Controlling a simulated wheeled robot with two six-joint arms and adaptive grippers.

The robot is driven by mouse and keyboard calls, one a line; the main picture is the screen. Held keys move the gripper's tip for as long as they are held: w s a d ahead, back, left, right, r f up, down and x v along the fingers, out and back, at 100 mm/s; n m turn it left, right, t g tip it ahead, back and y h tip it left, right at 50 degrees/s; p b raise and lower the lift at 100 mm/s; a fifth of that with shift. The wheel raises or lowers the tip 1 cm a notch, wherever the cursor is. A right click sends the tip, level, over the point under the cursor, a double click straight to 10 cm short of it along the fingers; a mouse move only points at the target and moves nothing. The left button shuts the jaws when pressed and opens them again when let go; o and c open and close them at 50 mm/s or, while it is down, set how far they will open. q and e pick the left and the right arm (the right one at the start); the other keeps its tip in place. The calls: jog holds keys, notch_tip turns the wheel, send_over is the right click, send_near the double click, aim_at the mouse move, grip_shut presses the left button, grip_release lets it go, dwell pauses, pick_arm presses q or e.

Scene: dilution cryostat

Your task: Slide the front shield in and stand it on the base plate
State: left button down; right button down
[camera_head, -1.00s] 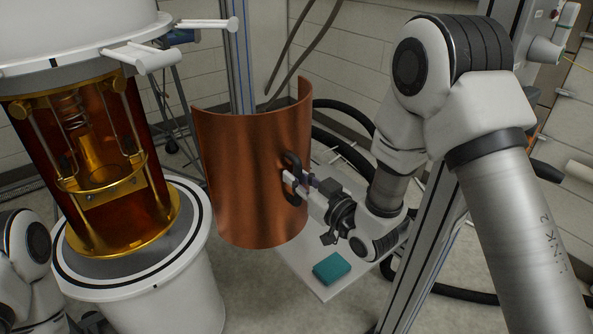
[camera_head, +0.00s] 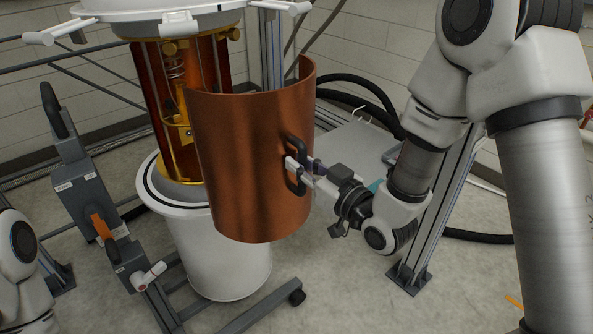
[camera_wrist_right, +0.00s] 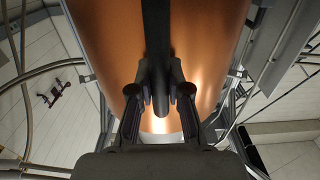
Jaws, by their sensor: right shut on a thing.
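The front shield (camera_head: 240,170) is a curved copper half-cylinder with a black handle (camera_head: 299,150) on its outer face. My right gripper (camera_head: 296,168) is shut on that handle, and the shield hangs upright in front of the cryostat. In the right wrist view the fingers (camera_wrist_right: 163,92) close around the dark handle bar, with the copper face (camera_wrist_right: 205,50) behind it. The gold base plate (camera_head: 186,172) shows only at its left part, left of the shield; the shield hides the rest. Of my left side only a white arm part (camera_head: 18,240) shows; its gripper is out of view.
The white lower can (camera_head: 225,265) stands under the base plate, and the white upper vessel (camera_head: 150,10) with projecting handles is above. A grey wheeled stand (camera_head: 90,200) is at the left. A metal frame post (camera_head: 440,200) stands behind my right arm.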

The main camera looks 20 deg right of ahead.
jog(key=shift+w, duration=0.3)
jog(key=shift+w+a, duration=0.1)
jog(key=shift+w, duration=0.2)
jog(key=p+x, duration=0.1)
jog(key=x, duration=0.8)
jog(key=shift+s, duration=0.15)
jog(key=shift+x, duration=1.05)
